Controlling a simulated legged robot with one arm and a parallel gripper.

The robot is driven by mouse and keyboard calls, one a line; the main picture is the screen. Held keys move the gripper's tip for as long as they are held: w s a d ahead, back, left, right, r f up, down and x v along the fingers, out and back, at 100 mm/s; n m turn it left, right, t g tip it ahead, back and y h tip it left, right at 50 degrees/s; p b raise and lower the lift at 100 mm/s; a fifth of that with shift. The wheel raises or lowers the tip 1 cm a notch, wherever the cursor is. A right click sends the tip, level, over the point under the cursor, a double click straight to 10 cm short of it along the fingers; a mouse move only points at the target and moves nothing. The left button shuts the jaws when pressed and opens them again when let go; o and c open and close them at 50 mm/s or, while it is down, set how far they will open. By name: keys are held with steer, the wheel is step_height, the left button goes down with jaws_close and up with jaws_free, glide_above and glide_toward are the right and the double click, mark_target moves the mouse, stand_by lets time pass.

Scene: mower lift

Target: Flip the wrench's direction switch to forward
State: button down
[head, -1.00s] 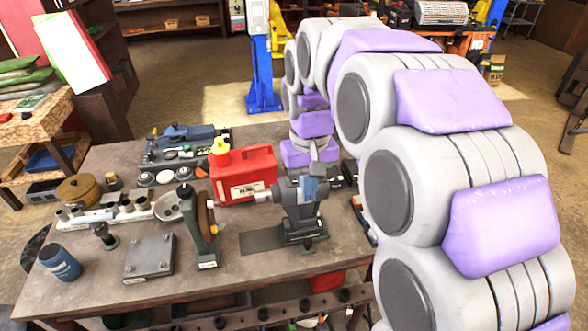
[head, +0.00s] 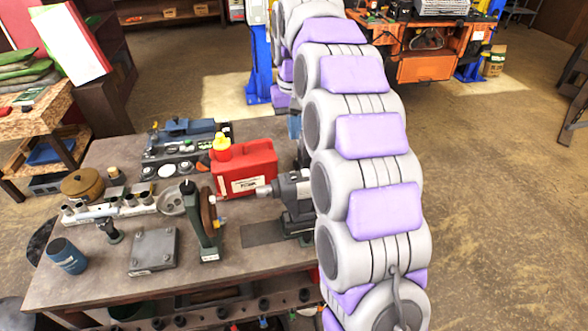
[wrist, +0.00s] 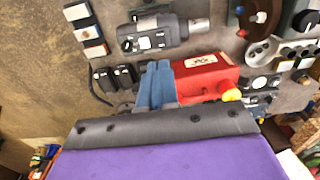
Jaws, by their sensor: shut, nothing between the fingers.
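The grey power wrench (head: 291,190) rests in a dark stand at the right of the bench, its nose pointing left; my arm covers part of it. The wrist view shows the wrench (wrist: 182,32) at the top, nose to the right. A small white round mark is on its body, but I cannot tell the direction switch or its setting. My gripper (wrist: 157,72) is shut and empty, its blue fingers below and apart from the wrench in that picture. In the head view, my gripper (head: 294,126) is mostly hidden behind my arm, beyond the wrench.
A red jug (head: 244,170) with a yellow cap stands behind the wrench, close to the fingers in the wrist view. A green stand (head: 206,228) with a brown wheel is left of the wrench. A metal plate block (head: 153,250) and blue cup (head: 66,256) sit nearer the front.

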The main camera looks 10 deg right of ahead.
mark_target(294, 178)
steer(key=shift+f, duration=0.1)
step_height(294, 178, down, 14)
steer(key=shift+s+r+b, duration=0.1)
steer(key=shift+b, duration=0.35)
stand_by(0.4)
steer(key=shift+s+f, duration=0.15)
steer(key=shift+f, duration=0.1)
steer(key=shift+r, duration=0.1)
